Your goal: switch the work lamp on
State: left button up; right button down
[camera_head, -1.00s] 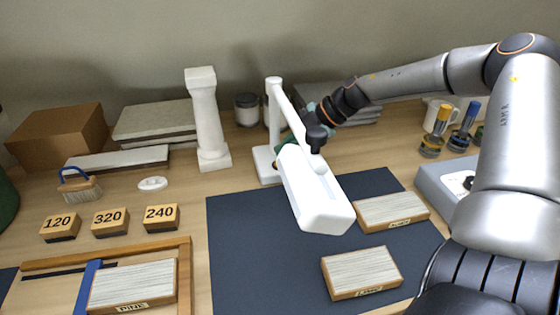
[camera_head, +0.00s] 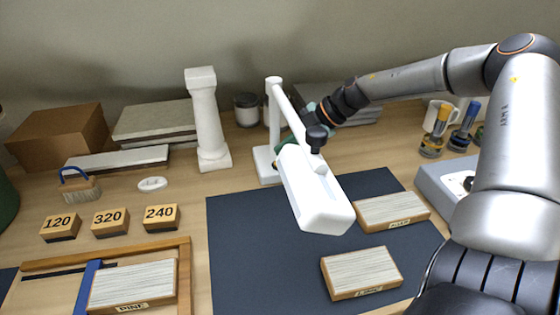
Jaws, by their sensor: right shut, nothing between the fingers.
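The white work lamp (camera_head: 317,196) stands behind the dark mat, with an upright post, a slanting arm and a long boxy head hanging over the mat. Its base (camera_head: 266,165) rests on the wooden table. No glow shows on the mat beneath the head. My right arm comes in from the right, and my right gripper (camera_head: 285,150) is behind the lamp's head and arm, near the base. The lamp hides most of its fingers. I cannot tell whether it touches the lamp. A small white oval piece (camera_head: 152,184) lies on the table to the left. My left gripper is not in view.
The dark mat (camera_head: 240,250) bears two wood-framed blocks, one at the front (camera_head: 361,272) and one behind (camera_head: 393,211). A white column (camera_head: 206,120) stands left of the lamp. Numbered blocks (camera_head: 110,222) and a wooden tray (camera_head: 185,275) are at left. A grey box (camera_head: 440,185) is at right.

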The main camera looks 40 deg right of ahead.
dwell(0.3)
jog(key=shift+f+b, duration=0.4)
jog(key=shift+f, duration=0.1)
jog(key=shift+f+b, duration=0.4)
jog(key=shift+b, duration=0.05)
dwell(0.4)
jog(key=shift+r, duration=0.15)
jog(key=shift+r+p, duration=0.7)
jog(key=shift+r, duration=0.15)
